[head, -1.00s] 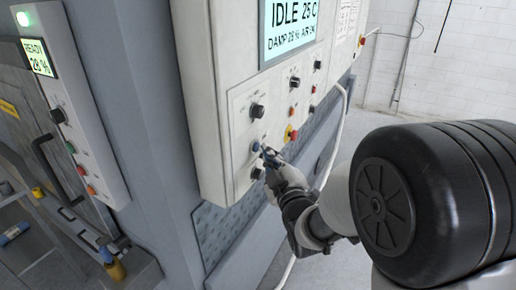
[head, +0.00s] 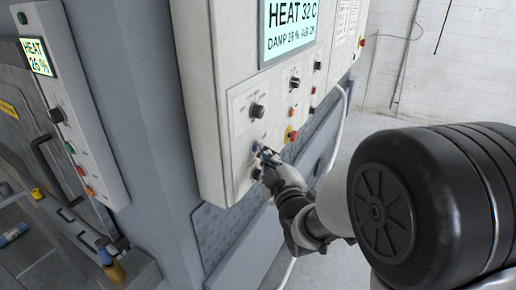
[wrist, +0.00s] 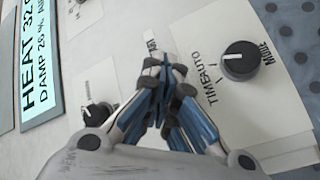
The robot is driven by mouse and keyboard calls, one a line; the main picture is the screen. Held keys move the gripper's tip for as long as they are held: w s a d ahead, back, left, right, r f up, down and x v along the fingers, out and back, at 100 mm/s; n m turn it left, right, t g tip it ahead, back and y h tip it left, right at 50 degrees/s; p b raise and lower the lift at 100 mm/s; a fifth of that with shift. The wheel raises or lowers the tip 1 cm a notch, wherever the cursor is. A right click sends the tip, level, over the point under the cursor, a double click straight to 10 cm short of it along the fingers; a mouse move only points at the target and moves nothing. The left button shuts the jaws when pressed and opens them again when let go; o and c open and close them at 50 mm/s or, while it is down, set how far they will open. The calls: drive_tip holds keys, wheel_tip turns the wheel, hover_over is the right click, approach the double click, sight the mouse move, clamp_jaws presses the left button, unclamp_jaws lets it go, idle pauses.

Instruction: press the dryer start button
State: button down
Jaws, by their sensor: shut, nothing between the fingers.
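The large control panel (head: 215,150) carries a screen (head: 290,25) reading "HEAT 32 C" with a damp and air line below it. My gripper (head: 261,151) is shut and empty, its fingertips at the lower left of this panel. In the wrist view the closed blue-and-grey fingertips (wrist: 165,65) lie over the panel face beside a small label (wrist: 151,45). The blue button at this spot is mostly or wholly hidden by the fingers, so I cannot tell whether they touch it.
A mode knob (wrist: 241,61) sits close beside the fingers, with another black knob (wrist: 98,115) on their other side. The left panel (head: 82,130) has a knob and several buttons.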

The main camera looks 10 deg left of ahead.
drive_tip(key=shift+d, duration=0.1)
drive_tip(key=shift+s+d+b, duration=0.35)
drive_tip(key=shift+d+b, duration=0.15)
drive_tip(key=shift+d, duration=0.25)
drive_tip(key=shift+s+d+b, duration=0.3)
drive_tip(key=shift+d+b, duration=0.05)
drive_tip(key=shift+d, duration=0.45)
drive_tip(key=shift+s+d+b, duration=0.25)
drive_tip(key=shift+d+b, duration=0.05)
drive_tip(key=shift+d, duration=0.45)
drive_tip(key=shift+s+d+b, duration=0.3)
drive_tip(key=shift+d+b, duration=0.05)
drive_tip(key=shift+d, duration=0.45)
drive_tip(key=s+d+f+m+g+h+b, duration=0.2)
drive_tip(key=s+d+f+m+g+h, duration=0.2)
drive_tip(key=s+d+m+g+h, duration=0.55)
drive_tip(key=s+d+f+m+g+y, duration=0.1)
drive_tip(key=s+d+f+m, duration=0.1)
drive_tip(key=s, duration=0.9)
drive_tip(key=s+d+f+m+g+y+b, duration=0.1)
drive_tip(key=s+d+f+m+g, duration=0.1)
drive_tip(key=s, duration=1)
wheel_tip(320, 180, down, 2)
drive_tip(key=shift+s+d+f+m, duration=0.15)
drive_tip(key=shift+s+d+m, duration=0.15)
drive_tip(key=shift+d+m, duration=0.3)
